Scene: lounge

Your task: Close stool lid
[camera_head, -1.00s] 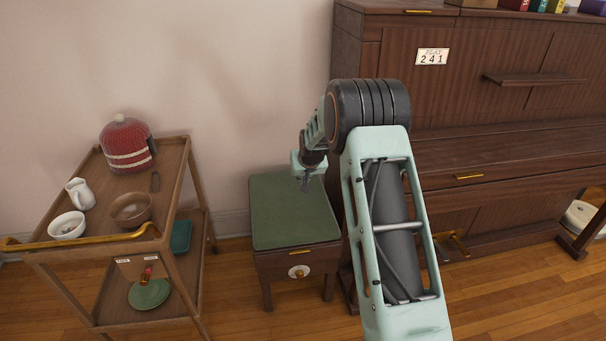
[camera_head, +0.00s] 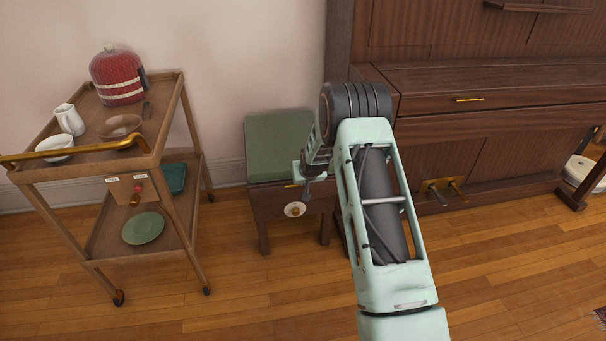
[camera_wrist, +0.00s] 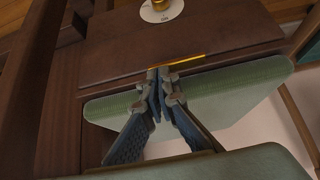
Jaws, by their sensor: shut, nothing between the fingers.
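The stool (camera_head: 262,203) is a brown wooden box on legs, standing between the cart and the piano. Its green padded lid (camera_head: 280,140) lies over the box, and I cannot tell whether a small gap stays under it. My gripper (camera_head: 306,196) is at the lid's front right edge. In the wrist view, my gripper (camera_wrist: 160,78) is shut and empty, with its fingertips by the brass strip (camera_wrist: 180,65) on the stool's front. The lid's green edge (camera_wrist: 240,85) runs behind the fingers; contact is unclear. A round white plate with a knob (camera_head: 295,209) is on the front.
The dark piano (camera_head: 480,120) rises at the right, close to my arm. The wooden floor (camera_head: 250,300) in front is clear.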

